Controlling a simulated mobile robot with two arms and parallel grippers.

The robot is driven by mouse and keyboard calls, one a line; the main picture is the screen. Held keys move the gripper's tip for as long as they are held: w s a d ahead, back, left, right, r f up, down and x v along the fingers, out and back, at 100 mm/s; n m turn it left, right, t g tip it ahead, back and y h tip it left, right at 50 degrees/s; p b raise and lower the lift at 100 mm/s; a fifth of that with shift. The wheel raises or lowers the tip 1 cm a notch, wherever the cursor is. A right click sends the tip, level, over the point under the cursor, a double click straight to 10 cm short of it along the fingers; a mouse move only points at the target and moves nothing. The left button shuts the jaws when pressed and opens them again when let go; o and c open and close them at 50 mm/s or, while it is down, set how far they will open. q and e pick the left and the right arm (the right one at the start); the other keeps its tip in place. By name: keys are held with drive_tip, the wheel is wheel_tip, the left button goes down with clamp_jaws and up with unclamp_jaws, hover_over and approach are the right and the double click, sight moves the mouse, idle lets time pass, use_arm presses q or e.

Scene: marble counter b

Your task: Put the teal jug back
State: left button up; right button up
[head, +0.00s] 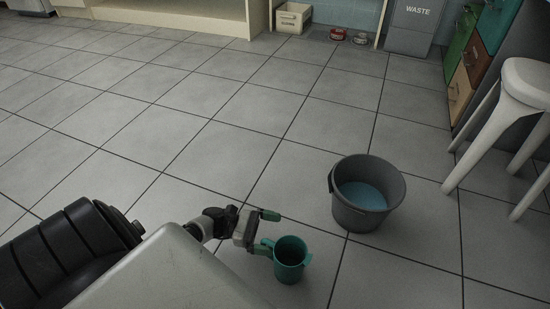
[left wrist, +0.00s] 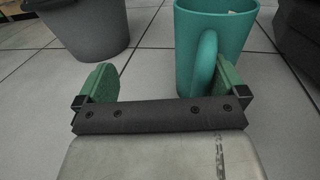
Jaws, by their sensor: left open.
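The teal jug (head: 291,262) stands upright on the tiled floor in the head view, its open top facing up. My left gripper (head: 266,231) is open beside the jug's handle side, low over the floor. In the left wrist view the jug (left wrist: 220,32) is just beyond the fingers. Its handle (left wrist: 206,60) lies between the green fingertips (left wrist: 164,80), close to the right-hand one. I cannot tell whether that finger touches the handle. My right gripper is not in view.
A grey bucket (head: 342,204) with blue liquid stands behind the jug to the right; it also shows in the left wrist view (left wrist: 88,30). White stools (head: 515,95) stand at right. Floor at left is clear.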

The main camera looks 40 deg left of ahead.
use_arm(q)
drive_tip(key=p+v, duration=0.1)
drive_tip(key=v, duration=0.8)
drive_tip(key=shift+p, duration=0.3)
clamp_jaws()
idle(0.3)
